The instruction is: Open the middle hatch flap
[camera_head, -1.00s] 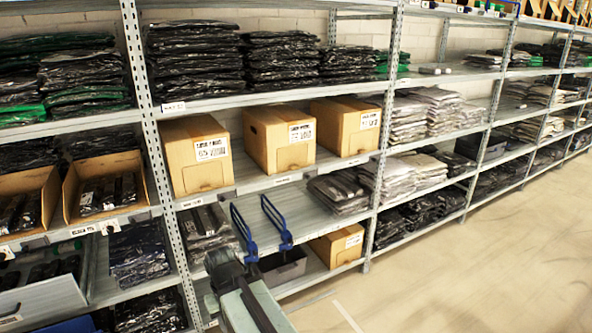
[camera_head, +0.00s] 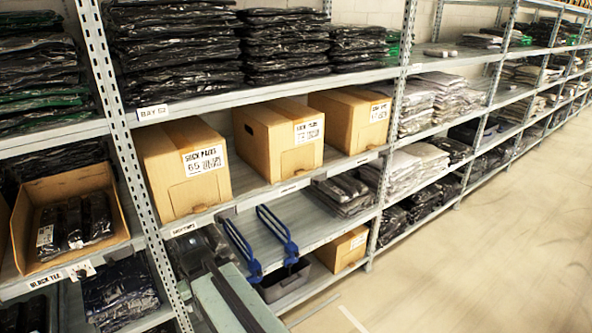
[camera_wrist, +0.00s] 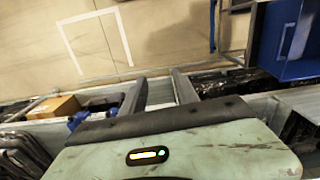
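Three cardboard boxes stand in a row on the middle shelf. The middle box (camera_head: 262,137) has a white label, and the faint outline of its hatch flap (camera_head: 299,162) shows low on the front, flush and closed. The left box (camera_head: 165,170) has a similar closed flap, and the right box (camera_head: 345,120) stands beyond. My gripper (camera_wrist: 158,77) shows two dark fingers apart in the wrist view, with nothing between them. In the head view my arm is at the bottom, below and in front of the left box. The fingers are hard to make out there.
A rack upright (camera_head: 130,150) rises left of the boxes. Bagged garments (camera_head: 345,193) lie on the lower shelf. The aisle floor (camera_head: 470,260) at right is clear.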

